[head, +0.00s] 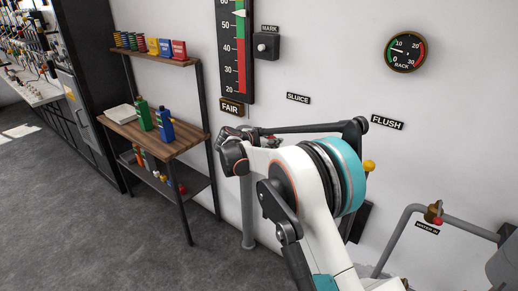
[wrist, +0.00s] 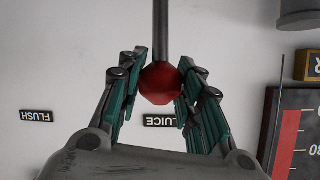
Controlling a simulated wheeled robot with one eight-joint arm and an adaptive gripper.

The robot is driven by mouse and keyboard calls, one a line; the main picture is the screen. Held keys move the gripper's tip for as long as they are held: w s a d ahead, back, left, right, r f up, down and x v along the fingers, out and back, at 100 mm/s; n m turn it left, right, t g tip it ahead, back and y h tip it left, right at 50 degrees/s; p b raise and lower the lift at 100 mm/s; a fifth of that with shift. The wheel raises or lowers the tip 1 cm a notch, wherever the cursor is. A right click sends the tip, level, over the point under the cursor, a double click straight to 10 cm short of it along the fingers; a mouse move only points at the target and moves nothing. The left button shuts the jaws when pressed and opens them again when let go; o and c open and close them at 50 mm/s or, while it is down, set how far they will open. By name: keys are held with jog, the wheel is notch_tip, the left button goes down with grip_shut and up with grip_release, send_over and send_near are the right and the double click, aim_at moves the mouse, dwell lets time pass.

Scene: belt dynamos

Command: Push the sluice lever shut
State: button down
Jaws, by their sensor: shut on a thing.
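The sluice lever shows in the wrist view as a grey rod (wrist: 160,32) with a red ball knob (wrist: 160,85) at its end. My gripper (wrist: 160,70) has its teal-padded fingers on both sides of the knob and is shut on it. The SLUICE label (wrist: 160,120) is on the wall behind, partly covered by the fingers. In the head view the SLUICE label (head: 298,98) is above my arm. My arm hides most of the lever there, and I cannot make out its angle.
A yellow knob (head: 369,166) is below the FLUSH label (head: 387,122), right of my arm. A wooden shelf unit (head: 180,146) stands at left. Grey pipe (head: 392,235) runs at lower right. The floor at front left is clear.

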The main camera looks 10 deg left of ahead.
jog(key=w+d+g+p, duration=0.1)
jog(key=w+d, duration=0.1)
jog(key=w, duration=0.3)
jog(key=shift+w+d+r+g+y, duration=0.15)
jog(key=shift+w+r+g+y, duration=0.15)
jog(key=shift+w, duration=0.2)
jog(key=c, duration=1.1)
grip_release()
jog(key=v, duration=1.2)
jog(key=shift+f, duration=0.1)
